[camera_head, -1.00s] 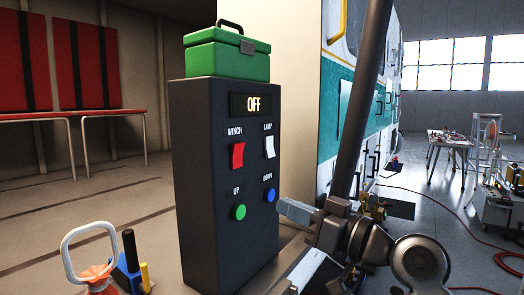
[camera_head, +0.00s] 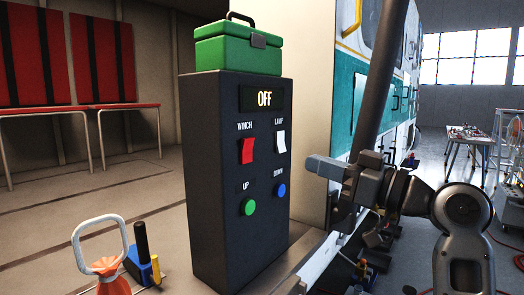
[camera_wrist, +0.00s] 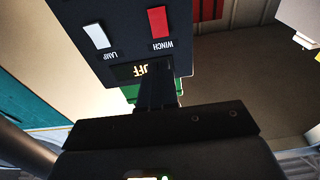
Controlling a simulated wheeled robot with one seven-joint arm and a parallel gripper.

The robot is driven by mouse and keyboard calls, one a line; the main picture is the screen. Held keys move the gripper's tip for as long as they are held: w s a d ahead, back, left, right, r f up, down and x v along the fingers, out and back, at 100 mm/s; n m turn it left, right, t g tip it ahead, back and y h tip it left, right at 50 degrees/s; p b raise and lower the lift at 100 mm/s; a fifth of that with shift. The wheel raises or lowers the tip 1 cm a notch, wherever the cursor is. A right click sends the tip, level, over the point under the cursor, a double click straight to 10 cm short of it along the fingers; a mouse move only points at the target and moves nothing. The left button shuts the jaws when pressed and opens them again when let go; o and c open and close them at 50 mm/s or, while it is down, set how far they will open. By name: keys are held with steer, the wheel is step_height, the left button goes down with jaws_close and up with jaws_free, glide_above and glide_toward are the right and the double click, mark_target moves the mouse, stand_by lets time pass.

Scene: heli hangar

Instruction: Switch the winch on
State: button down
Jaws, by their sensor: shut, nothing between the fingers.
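The dark control box (camera_head: 205,190) stands upright in the head view. Its display (camera_head: 264,98) reads OFF. The red winch switch (camera_head: 247,150) is at the left under the WINCH label, and the white lamp switch (camera_head: 281,142) is to its right. A green UP button (camera_head: 249,207) and a blue DOWN button (camera_head: 281,190) are below. My gripper (camera_head: 312,163) is shut and empty, to the right of the panel and apart from the winch switch. The wrist view shows the panel upside down, with the winch switch (camera_wrist: 158,22), the lamp switch (camera_wrist: 96,36) and my gripper (camera_wrist: 158,85) in front of the display.
A green case (camera_head: 237,51) sits on top of the box. An orange object with a white handle (camera_head: 100,260) and a blue and yellow tool (camera_head: 145,265) are at the lower left. A white and teal helicopter body (camera_head: 345,100) stands behind my arm.

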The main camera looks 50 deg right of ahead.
steer(key=w+b, duration=0.1)
steer(key=b, duration=0.3)
glide_toward(250, 142)
steer(key=w, duration=0.4)
steer(key=w+r, duration=0.1)
steer(key=w, duration=0.1)
steer(key=shift+w+a, duration=0.1)
steer(key=shift+w, duration=0.25)
steer(key=shift+w+r, duration=0.1)
steer(key=shift+w, duration=0.1)
stand_by(0.4)
